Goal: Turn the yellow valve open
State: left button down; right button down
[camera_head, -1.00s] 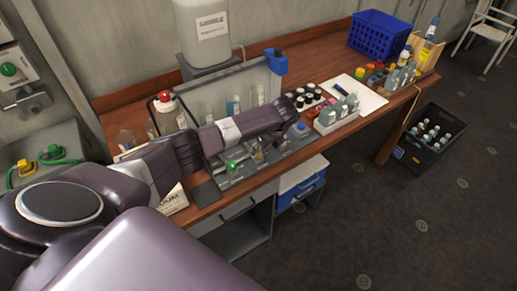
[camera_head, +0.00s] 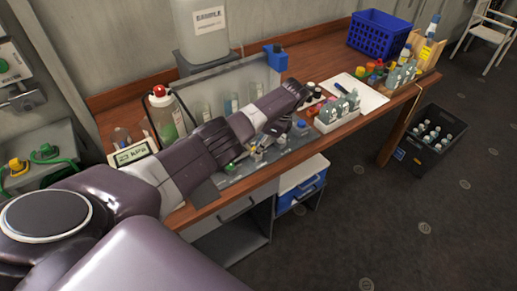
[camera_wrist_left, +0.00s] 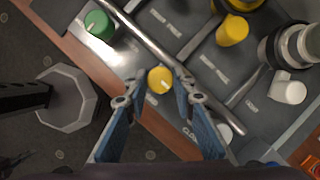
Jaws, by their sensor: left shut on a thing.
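A yellow valve knob (camera_wrist_left: 160,79) sits on the dark grey panel (camera_wrist_left: 205,75) in the left wrist view, with a pale mark on its top. My left gripper (camera_wrist_left: 156,90) has its two blue-padded fingers on either side of this knob and is shut on it. In the head view my left arm reaches over the bench panel (camera_head: 215,181), and the gripper (camera_head: 258,151) shows only small below the arm, so the held knob is hard to make out there. My right gripper is not in view.
A green knob (camera_wrist_left: 98,24) and another yellow knob (camera_wrist_left: 232,30) stand close by, with a metal pipe (camera_wrist_left: 150,30) between them. A red-capped bottle (camera_head: 163,115), a kPa display (camera_head: 131,153) and a white vial rack (camera_head: 337,112) are on the bench.

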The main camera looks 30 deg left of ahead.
pick_arm(q)
jog(key=shift+a, duration=0.1)
dwell(0.3)
jog(key=c, duration=1.6)
grip_release()
jog(key=shift+r, duration=0.1)
jog(key=v, duration=1.2)
